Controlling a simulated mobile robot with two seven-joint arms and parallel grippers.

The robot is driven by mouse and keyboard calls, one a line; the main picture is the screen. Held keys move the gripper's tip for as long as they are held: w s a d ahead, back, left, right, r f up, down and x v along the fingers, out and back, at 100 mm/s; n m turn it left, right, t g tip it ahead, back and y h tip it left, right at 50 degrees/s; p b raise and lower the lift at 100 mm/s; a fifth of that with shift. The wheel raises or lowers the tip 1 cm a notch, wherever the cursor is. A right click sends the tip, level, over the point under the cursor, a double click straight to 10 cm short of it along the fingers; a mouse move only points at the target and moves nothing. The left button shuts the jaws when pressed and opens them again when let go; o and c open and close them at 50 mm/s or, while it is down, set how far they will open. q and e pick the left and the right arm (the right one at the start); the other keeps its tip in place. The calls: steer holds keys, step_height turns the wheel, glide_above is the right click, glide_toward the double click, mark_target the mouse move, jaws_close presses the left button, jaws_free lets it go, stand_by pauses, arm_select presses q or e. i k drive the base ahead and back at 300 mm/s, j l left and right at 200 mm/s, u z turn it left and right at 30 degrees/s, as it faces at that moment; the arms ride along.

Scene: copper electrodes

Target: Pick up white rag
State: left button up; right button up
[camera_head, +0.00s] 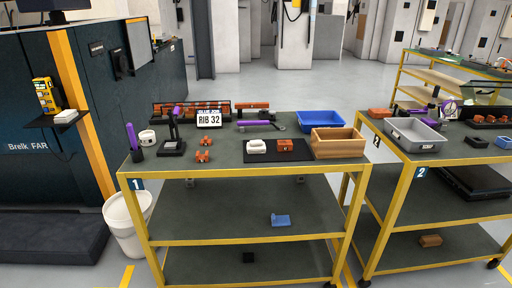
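A small white folded-looking item (66,116), possibly the white rag, lies on a black wall shelf (45,121) at the left, beside a yellow handheld device (46,96). Another white, rounded item (257,146) lies on a black mat (290,157) on the top of cart 1, left of an orange-brown part (285,145). I cannot tell for sure which of the two is the rag. Neither of my grippers shows in the head view, and nothing touches either white item.
Cart 1 (212,180) also bears a wooden box (337,148), a blue bin (320,119), a RIB 32 sign (208,118) and copper-coloured parts (203,156). A white bucket (127,222) stands on the floor at its left. Cart 2 (395,215) is at the right, with a grey bin (414,132).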

mark_target(258, 146)
steer(key=u, duration=0.5)
steer(key=i+l+u, duration=0.15)
steer(key=l+u, duration=0.5)
steer(key=u, duration=0.15)
steer(key=i+l+u, duration=0.15)
steer(key=l, duration=0.25)
steer(key=l+u, duration=0.1)
steer(key=l, duration=0.3)
